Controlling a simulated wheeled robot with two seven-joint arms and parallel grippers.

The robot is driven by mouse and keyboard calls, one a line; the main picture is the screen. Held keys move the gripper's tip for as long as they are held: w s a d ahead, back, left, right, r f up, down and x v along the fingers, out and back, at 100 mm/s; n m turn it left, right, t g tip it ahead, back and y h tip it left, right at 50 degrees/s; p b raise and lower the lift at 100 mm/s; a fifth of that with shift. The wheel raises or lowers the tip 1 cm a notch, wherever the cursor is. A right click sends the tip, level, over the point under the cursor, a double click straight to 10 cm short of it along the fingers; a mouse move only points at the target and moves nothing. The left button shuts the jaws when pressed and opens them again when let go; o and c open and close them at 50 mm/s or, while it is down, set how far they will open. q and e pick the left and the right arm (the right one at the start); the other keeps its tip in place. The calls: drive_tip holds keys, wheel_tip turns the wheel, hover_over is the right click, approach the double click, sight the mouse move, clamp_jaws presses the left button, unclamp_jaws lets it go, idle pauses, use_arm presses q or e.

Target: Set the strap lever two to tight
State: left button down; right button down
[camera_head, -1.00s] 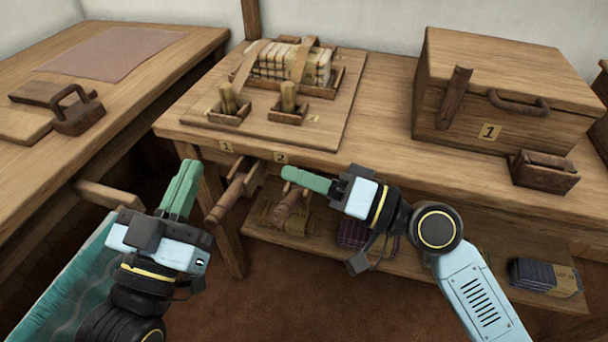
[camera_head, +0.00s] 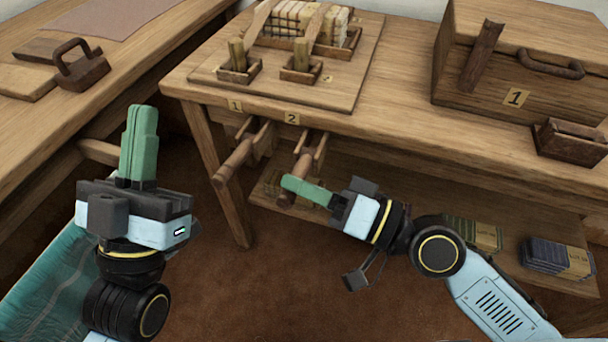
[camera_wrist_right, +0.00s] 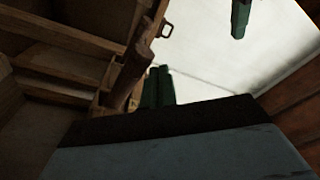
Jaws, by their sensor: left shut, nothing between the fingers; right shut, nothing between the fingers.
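A wooden lever (camera_head: 306,160) hangs out under the table edge below tag 2 (camera_head: 292,118). It slopes down toward me. My right gripper (camera_head: 306,190) is shut and empty, its green fingertips at the lever's lower end, overlapping it in the head view; I cannot tell whether they touch. In the right wrist view the lever (camera_wrist_right: 131,68) runs just left of the right fingers (camera_wrist_right: 158,86). A matching lever (camera_head: 236,160) hangs below tag 1 (camera_head: 235,105). My left gripper (camera_head: 140,140) is shut and empty, pointing up, left of both levers.
On the table (camera_head: 400,125), a board (camera_head: 340,95) carries two upright pegs in small boxes and a strapped bundle (camera_head: 290,28). A wooden chest (camera_head: 450,70) and small box (camera_head: 570,140) stand right. A lower shelf holds folded cloth (camera_head: 550,258). A side table (camera_head: 120,62) is left.

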use_arm(q)
drive_tip(key=shift+s+a+r+t, duration=0.1)
drive_tip(key=shift+s+r+t, duration=0.1)
drive_tip(key=shift+s+t, duration=0.25)
use_arm(e)
drive_tip(key=shift+s+f, duration=0.15)
drive_tip(key=shift+f, duration=0.3)
